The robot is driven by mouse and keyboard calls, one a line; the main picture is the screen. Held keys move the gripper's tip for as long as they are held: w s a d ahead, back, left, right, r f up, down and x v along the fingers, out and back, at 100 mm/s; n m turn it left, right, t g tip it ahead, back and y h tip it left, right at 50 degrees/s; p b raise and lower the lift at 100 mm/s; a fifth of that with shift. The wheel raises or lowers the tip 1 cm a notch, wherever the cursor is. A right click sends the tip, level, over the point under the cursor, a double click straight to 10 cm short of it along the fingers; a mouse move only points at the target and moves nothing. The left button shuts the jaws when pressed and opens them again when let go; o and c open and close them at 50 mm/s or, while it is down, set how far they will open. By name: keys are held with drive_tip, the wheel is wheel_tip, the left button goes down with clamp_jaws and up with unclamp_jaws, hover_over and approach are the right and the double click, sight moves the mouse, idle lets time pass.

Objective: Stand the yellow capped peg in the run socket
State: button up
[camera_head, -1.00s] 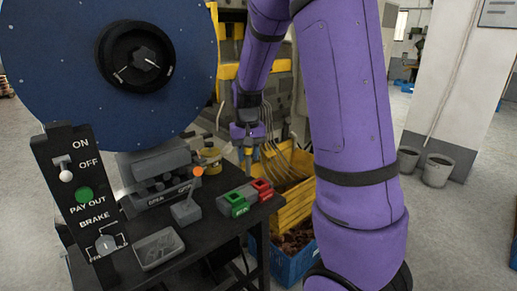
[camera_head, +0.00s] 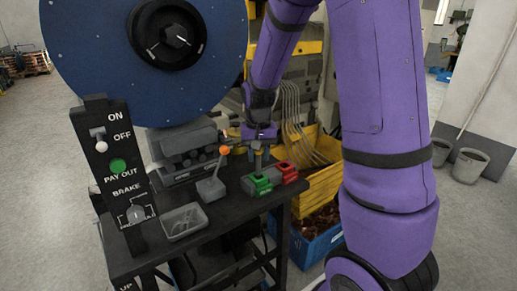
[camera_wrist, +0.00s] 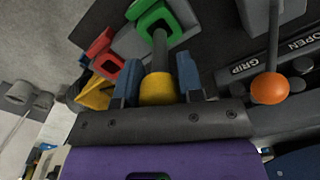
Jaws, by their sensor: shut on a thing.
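My gripper (camera_wrist: 158,80) is shut on the yellow capped peg, its fingers on either side of the yellow cap (camera_wrist: 157,89). The peg's grey shaft (camera_wrist: 160,52) points away from the wrist toward the green socket (camera_wrist: 155,16). Whether the shaft's tip touches the green socket is unclear. A red socket (camera_wrist: 103,54) is beside the green one. The sockets' lettering is unreadable.
A lever with an orange knob (camera_head: 224,150) stands left of the sockets; the knob is close in the wrist view (camera_wrist: 269,88). A grey tray (camera_head: 184,222), switch panel (camera_head: 115,175) and blue reel (camera_head: 150,50) are nearby. Yellow (camera_head: 320,190) and blue (camera_head: 318,245) bins stand right of the table.

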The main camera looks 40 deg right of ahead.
sight(258, 175)
drive_tip(key=shift+f, duration=1.8)
drive_tip(key=o, duration=1)
drive_tip(key=shift+r, duration=0.1)
wheel_tip(258, 175, up, 10)
drive_tip(key=shift+f, duration=0.15)
drive_tip(key=shift+r, duration=0.45)
